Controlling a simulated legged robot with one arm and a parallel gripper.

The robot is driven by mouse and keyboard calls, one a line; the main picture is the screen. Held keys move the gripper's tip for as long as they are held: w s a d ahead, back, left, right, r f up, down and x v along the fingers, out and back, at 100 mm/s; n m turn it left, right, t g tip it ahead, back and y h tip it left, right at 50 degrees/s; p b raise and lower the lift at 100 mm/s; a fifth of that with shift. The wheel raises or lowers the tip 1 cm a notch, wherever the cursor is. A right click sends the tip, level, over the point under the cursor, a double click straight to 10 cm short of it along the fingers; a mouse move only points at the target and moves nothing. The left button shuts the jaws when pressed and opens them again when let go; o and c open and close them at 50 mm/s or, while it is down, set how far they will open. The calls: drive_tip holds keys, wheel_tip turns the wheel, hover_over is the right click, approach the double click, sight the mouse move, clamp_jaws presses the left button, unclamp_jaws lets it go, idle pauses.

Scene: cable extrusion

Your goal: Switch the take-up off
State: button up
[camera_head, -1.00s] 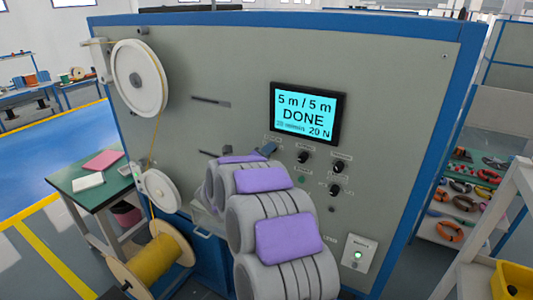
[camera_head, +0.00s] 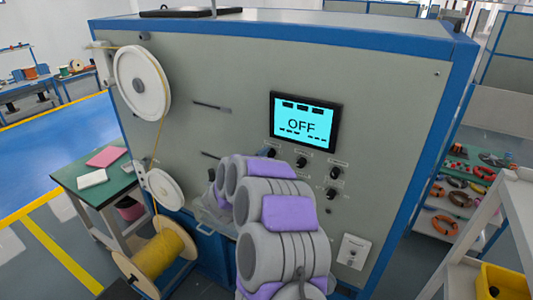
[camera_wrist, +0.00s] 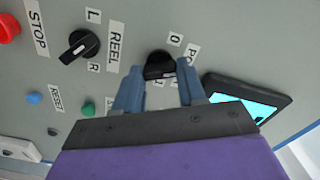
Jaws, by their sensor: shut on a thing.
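The power knob (camera_wrist: 160,65) is black and round, with 0 and 1 labels beside it, on the grey machine panel (camera_wrist: 215,40). My gripper (camera_wrist: 162,77) has its two blue fingers on either side of this knob and is shut on it. Fingers and knob partly cover each other, so the knob's exact setting is hard to read. The display (camera_head: 305,121) reads OFF. It also shows at the lower right of the wrist view (camera_wrist: 250,103). In the head view my arm hides the gripper's fingers.
In the wrist view, a black reel knob (camera_wrist: 80,46), a red stop button (camera_wrist: 8,27), a blue reset button (camera_wrist: 34,98) and a green button (camera_wrist: 88,109) lie left of my gripper. A yellow spool (camera_head: 160,252) and white pulleys (camera_head: 142,80) stand at the panel's left.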

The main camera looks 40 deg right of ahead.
drive_tip(key=shift+f+n+p, duration=0.2)
drive_tip(key=shift+n+p, duration=0.45)
drive_tip(key=shift+n, duration=0.2)
drive_tip(key=shift+f+n+p, duration=0.15)
drive_tip(key=shift+n+p, duration=0.45)
drive_tip(key=shift+n, duration=0.25)
drive_tip(key=shift+s+f, duration=0.1)
drive_tip(key=o, duration=0.7)
drive_tip(key=shift+c, duration=0.2)
drive_tip(key=o, duration=0.4)
drive_tip(key=shift+w, duration=0.2)
drive_tip(key=shift+s+r, duration=0.1)
drive_tip(key=shift+r, duration=0.2)
drive_tip(key=shift+a, duration=0.15)
drive_tip(key=b+v, duration=0.1)
drive_tip(key=v, duration=1.6)
drive_tip(key=shift+a+b, duration=0.15)
drive_tip(key=shift+b, duration=0.15)
